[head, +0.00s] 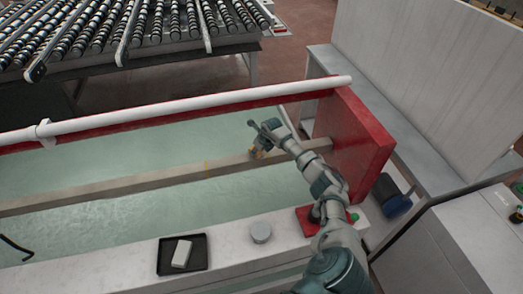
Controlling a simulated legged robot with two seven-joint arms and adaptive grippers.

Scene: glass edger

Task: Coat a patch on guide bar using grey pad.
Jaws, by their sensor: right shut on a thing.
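The guide bar (130,185) is a long beige-grey bar crossing the pale green bed from the left edge to the red end plate. My right gripper (259,146) is at the bar's right part, its arm reaching up from the lower right. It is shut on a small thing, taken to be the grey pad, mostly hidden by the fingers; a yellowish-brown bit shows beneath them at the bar. Whether it touches the bar is hard to tell. A small yellowish mark (207,165) shows on the bar left of the gripper. My left gripper is out of view.
A white rail (190,107) runs behind the bar. The red end plate (362,150) stands right, with a blue-black object (392,195) beyond it.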

